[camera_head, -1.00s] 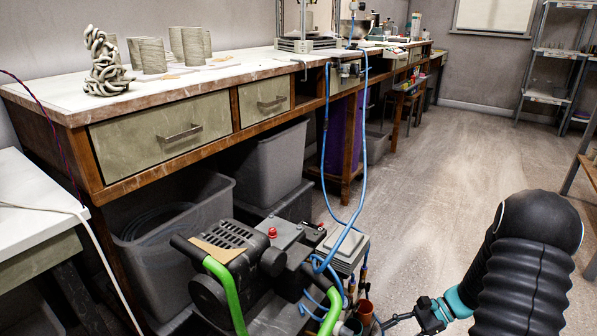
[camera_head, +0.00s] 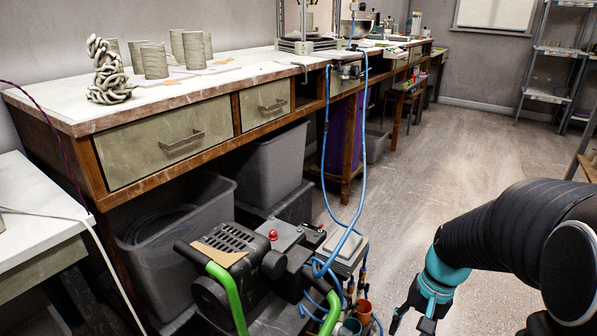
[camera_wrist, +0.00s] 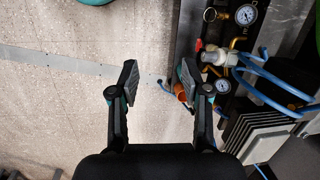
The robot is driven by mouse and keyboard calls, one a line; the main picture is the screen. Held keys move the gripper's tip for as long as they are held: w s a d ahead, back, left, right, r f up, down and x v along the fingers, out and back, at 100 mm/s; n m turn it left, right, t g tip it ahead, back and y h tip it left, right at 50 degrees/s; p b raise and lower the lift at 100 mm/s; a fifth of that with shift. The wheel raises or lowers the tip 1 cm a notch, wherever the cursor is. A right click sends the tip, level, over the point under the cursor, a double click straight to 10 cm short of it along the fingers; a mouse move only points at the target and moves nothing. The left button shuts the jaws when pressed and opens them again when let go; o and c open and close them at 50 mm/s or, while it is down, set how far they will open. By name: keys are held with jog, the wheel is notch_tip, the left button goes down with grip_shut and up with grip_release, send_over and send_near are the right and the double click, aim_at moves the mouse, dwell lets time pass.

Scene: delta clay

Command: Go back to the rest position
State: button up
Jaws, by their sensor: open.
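In the wrist view my gripper (camera_wrist: 158,82) is open, its two fingers apart with nothing between them. Floor shows beyond the fingertips, and a small orange cup (camera_wrist: 180,92) lies just past the right finger. In the head view my arm reaches in from the lower right, and part of the gripper shows low in the picture, to the right of the compressor cart. The fingertips are hard to make out there.
A compressor cart (camera_head: 238,262) with green handles and blue hoses (camera_head: 362,150) stands left of my arm. Gauges (camera_wrist: 246,15) and stacked grey plates (camera_wrist: 262,135) are close on the wrist view's right. A workbench (camera_head: 190,97) runs along the wall. The floor (camera_head: 455,150) is clear.

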jog(key=s+a+r+n+t+h+p, duration=0.1)
jog(key=s+a+r+n+t, duration=0.1)
jog(key=r, duration=0.7)
jog(key=s+a+r+n+t+h+p, duration=0.1)
jog(key=s+a+r+n+t+p, duration=0.1)
jog(key=s+r, duration=0.4)
notch_tip(320, 180, up, 3)
jog(key=a+n+t, duration=0.1)
jog(key=a+t, duration=0.1)
jog(key=shift+a+f, duration=0.15)
jog(key=shift+a, duration=0.2)
jog(key=shift+s, duration=0.1)
